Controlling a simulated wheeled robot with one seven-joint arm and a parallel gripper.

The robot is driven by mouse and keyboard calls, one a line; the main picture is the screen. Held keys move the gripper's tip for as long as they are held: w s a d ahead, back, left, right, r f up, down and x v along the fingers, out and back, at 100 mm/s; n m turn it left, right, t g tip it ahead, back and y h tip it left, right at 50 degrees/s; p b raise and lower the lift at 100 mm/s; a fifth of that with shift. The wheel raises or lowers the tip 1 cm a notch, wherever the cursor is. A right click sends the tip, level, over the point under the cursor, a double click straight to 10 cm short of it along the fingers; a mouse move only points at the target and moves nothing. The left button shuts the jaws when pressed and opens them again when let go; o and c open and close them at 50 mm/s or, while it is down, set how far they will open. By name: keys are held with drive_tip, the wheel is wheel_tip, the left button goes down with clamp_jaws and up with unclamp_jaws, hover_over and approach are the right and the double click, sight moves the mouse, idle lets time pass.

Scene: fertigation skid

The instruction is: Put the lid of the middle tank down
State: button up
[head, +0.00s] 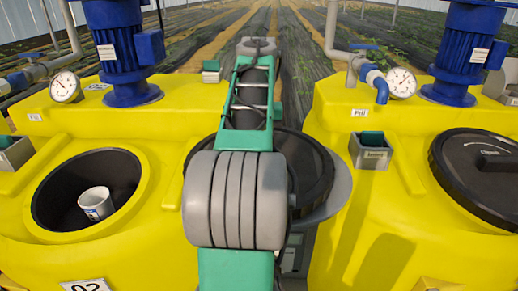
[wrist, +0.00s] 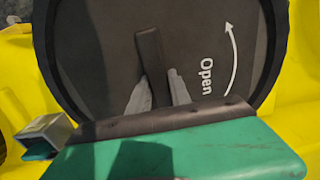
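The tank labelled 02 (head: 185,150), at the left of the head view, has an uncovered round mouth with a white cup (head: 96,203) inside. A black round lid (head: 312,165) is in the centre, over the gap between two yellow tanks and partly hidden by my arm. In the wrist view the lid (wrist: 95,50) fills the middle, with "Open" and an arrow on it. My gripper (wrist: 159,80) has its two grey fingers on either side of the lid's bar handle (wrist: 150,50), apparently shut on it. The fingers are hidden in the head view.
The right yellow tank (head: 340,230) has its own black lid (head: 480,165) on. Blue pumps (head: 122,40) and (head: 465,50), with gauges (head: 65,87) and (head: 401,82), stand behind the mouths. Small grey boxes (head: 370,155) and (head: 12,152) sit on the tank tops.

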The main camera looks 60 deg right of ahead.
drive_tip(key=o, duration=0.4)
drive_tip(key=shift+r, duration=3.9)
